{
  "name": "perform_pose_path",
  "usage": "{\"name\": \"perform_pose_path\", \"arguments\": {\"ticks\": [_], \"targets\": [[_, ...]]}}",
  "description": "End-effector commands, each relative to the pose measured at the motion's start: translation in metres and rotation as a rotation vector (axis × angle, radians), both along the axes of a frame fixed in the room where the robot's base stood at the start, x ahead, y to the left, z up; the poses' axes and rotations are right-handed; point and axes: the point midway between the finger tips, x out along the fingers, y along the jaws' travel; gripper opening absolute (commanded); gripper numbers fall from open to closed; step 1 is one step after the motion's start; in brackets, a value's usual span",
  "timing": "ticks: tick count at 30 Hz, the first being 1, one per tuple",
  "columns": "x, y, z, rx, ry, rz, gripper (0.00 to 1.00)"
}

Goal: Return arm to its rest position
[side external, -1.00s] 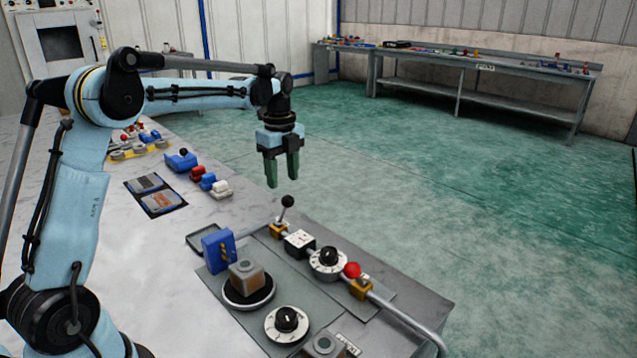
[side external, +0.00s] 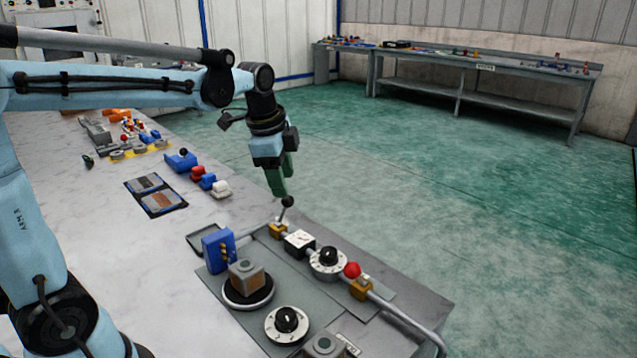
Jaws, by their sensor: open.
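My gripper (side external: 278,191) hangs pointing down from my blue arm, near the far edge of the grey table. Its green fingers are seen almost edge-on, one largely covering the other; it is open with nothing visible between them. In the picture the fingertips are just above the black ball of a lever (side external: 284,212); I cannot tell whether they touch it. The lever's yellow base is on the metal rail.
The table (side external: 120,235) carries a blue block (side external: 217,250), a brown block on a round black base (side external: 247,277), dials (side external: 286,325), a red ball knob (side external: 352,270) and a rail. Bare table lies at left. A workbench (side external: 470,68) stands far behind, across open green floor.

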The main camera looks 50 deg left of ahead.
Motion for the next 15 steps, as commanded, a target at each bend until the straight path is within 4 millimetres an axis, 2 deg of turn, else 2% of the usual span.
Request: {"name": "perform_pose_path", "arguments": {"ticks": [1, 8, 15], "targets": [[-0.011, -0.010, 0.000, -0.017, -0.032, 0.062, 0.51], [-0.054, -0.043, -0.008, -0.145, -0.189, 0.392, 0.51], [-0.092, -0.068, -0.031, -0.327, -0.316, 0.686, 0.51]]}}
